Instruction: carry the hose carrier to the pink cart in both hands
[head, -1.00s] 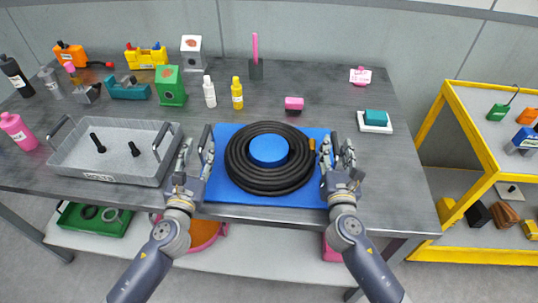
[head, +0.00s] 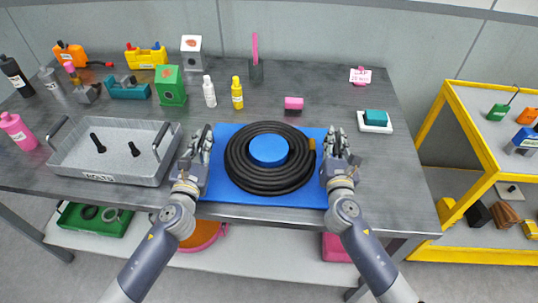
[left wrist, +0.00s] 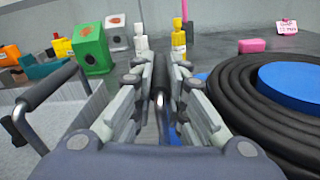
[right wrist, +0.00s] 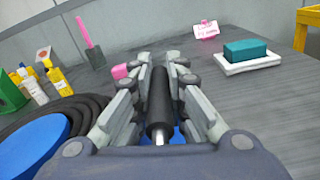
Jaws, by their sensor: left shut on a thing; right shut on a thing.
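The hose carrier is a blue board (head: 222,192) lying on the grey table. It bears a coiled black hose (head: 242,174) around a blue hub (head: 269,150). My left gripper (head: 203,146) is shut on the carrier's left handle, whose dark bar (left wrist: 160,82) stands between the fingers in the left wrist view. My right gripper (head: 338,146) is shut on the right handle, a black grip (right wrist: 159,105) in the right wrist view. In the head view the fingers mostly hide both handles. No pink cart is in view.
A grey tray (head: 62,166) with black bolts stands close left of my left gripper. Bottles, a pink block (head: 293,103) and a teal block on a white dish (head: 374,126) stand behind and right. A yellow-framed cart (head: 455,229) stands right of the table (head: 400,190).

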